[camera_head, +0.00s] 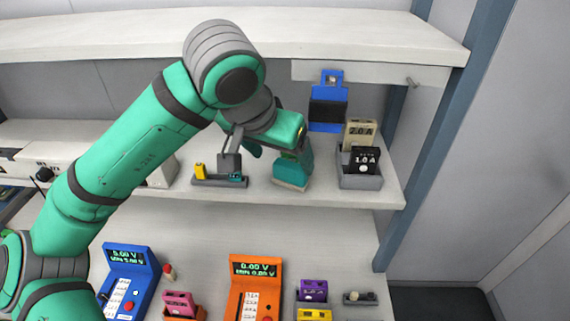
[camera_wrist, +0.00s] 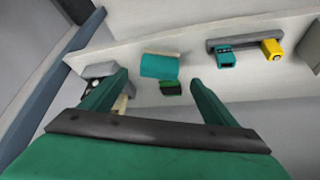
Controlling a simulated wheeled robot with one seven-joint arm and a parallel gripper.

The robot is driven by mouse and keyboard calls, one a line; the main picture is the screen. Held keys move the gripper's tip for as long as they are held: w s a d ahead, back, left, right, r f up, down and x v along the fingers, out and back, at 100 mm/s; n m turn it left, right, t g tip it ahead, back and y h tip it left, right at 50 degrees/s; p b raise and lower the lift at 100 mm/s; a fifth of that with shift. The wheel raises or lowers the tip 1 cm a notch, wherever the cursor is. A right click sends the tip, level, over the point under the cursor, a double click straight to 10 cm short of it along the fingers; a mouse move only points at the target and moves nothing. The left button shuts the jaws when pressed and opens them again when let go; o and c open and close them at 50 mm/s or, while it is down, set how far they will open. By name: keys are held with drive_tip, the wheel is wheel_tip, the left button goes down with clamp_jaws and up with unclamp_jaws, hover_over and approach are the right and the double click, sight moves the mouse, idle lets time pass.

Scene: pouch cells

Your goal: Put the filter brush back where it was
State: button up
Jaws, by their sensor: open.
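The filter brush appears to be the teal piece with a pale tan edge (camera_head: 292,171) on the upper shelf, between a small rack and a grey bin. In the wrist view the teal piece (camera_wrist: 160,66) lies beyond and between my fingertips, with a small dark green piece (camera_wrist: 171,88) beside it; whether that is its handle I cannot tell. In the wrist view my gripper (camera_wrist: 158,78) is open, with nothing visibly held.
The grey bin (camera_head: 361,182) holds labelled blocks. The rack (camera_head: 218,182) carries yellow and teal pieces. A blue item (camera_head: 328,102) hangs from the ledge above. The lower surface holds a blue meter (camera_head: 129,280), an orange meter (camera_head: 254,287) and small coloured blocks. Shelf space in front of the brush is clear.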

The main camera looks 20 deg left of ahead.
drive_tip(key=v, duration=0.4)
drive_tip(key=shift+s+r, duration=0.1)
drive_tip(key=shift+r, duration=0.05)
idle(0.4)
